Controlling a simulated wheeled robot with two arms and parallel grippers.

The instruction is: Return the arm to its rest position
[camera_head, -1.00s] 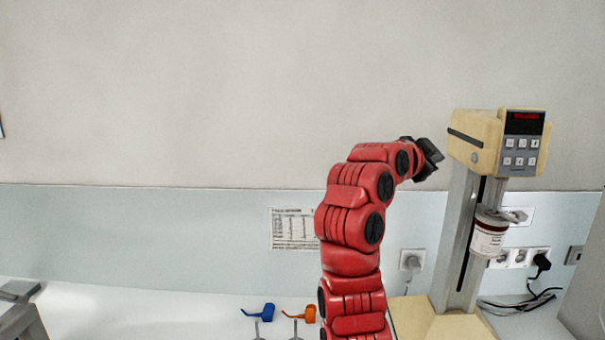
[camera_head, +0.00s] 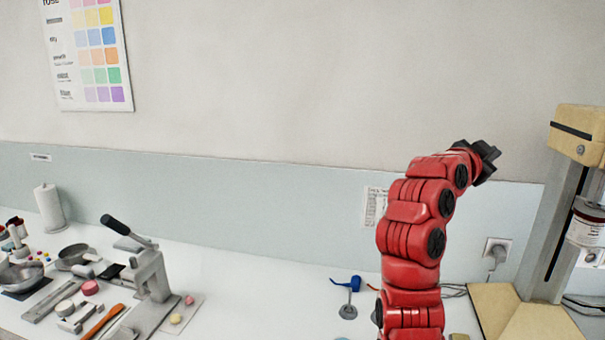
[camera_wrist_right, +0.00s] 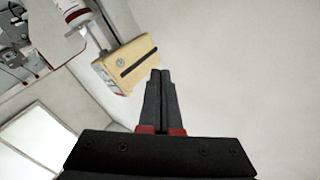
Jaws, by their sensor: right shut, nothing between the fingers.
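My right arm (camera_head: 411,235) is red with black joint caps and stands raised above the bench at the right of the head view. My right gripper (camera_head: 490,158) is black, at the arm's upper end, in front of the wall and left of the mill's head. In the right wrist view its two fingers (camera_wrist_right: 160,75) are together with nothing between them. My left gripper is not in view.
The cream mill (camera_head: 577,135) stands right of my arm; its head also shows in the wrist view (camera_wrist_right: 127,62). A blue object (camera_head: 345,283) lies left of my arm. A lever press (camera_head: 150,275), an orange spatula (camera_head: 103,322) and a paper roll (camera_head: 48,208) are at the left.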

